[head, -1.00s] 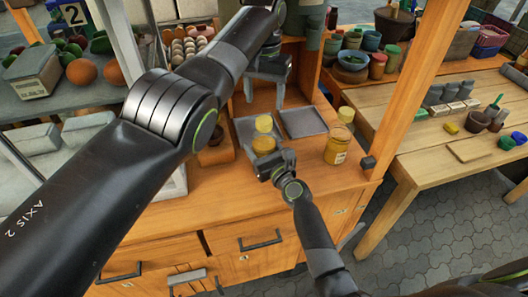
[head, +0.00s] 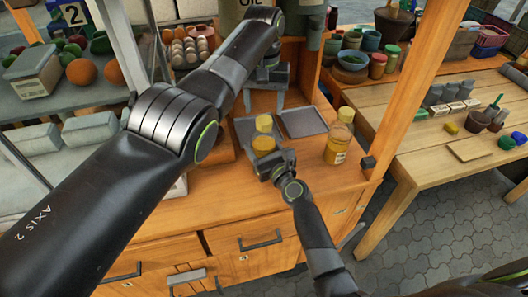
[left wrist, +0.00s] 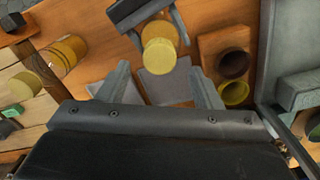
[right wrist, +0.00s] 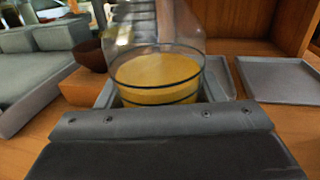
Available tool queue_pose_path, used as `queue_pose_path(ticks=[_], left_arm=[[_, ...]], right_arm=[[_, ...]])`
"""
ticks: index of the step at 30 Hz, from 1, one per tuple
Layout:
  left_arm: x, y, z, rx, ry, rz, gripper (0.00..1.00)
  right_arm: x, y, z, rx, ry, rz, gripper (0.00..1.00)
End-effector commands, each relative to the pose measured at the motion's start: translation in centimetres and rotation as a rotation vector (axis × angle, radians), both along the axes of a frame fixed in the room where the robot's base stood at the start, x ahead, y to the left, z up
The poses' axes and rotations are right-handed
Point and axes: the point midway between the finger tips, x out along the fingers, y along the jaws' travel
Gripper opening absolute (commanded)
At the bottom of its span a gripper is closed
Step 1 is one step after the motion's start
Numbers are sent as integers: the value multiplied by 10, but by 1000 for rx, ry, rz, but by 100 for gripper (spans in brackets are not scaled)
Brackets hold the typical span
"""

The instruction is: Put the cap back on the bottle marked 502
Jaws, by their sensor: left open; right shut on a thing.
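My right gripper (head: 277,168) is shut on a bottle with yellow contents (head: 264,144), held upright; its glass wall and yellow contents fill the right wrist view (right wrist: 158,80). A yellow round top (head: 264,123) shows above the contents, also in the left wrist view (left wrist: 159,58); I cannot tell whether it is a seated cap. My left gripper (head: 265,103) is open and empty behind the bottle; its fingers show in the left wrist view (left wrist: 158,87). A hollow olive-yellow ring (left wrist: 235,93), possibly an upturned cap, lies beside a brown cup (left wrist: 234,63). The number 502 is unreadable.
A second yellow bottle (head: 337,145) with a yellow cap and pale label stands at the right of the wooden counter (head: 220,205). A flat grey tray (head: 303,122) lies behind. A wooden post (head: 400,85) rises at the right. The front counter is clear.

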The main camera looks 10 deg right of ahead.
Motion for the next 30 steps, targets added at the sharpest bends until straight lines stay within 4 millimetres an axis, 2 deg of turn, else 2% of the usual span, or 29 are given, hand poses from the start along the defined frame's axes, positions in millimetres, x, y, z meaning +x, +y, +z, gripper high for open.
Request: queue_pose_path(ticks=[3, 9, 20, 30], left_arm=[[-1, 0, -19, -1, 3, -1, 59], [0, 0, -39, 0, 0, -2, 59], [0, 0, -43, 0, -1, -1, 59], [0, 0, -43, 0, -1, -1, 16]], right_arm=[[0, 0, 0, 0, -1, 0, 0], [0, 0, 0, 0, -1, 0, 0], [0, 0, 0, 0, 0, 0, 0], [0, 0, 0, 0, -1, 0, 0]])
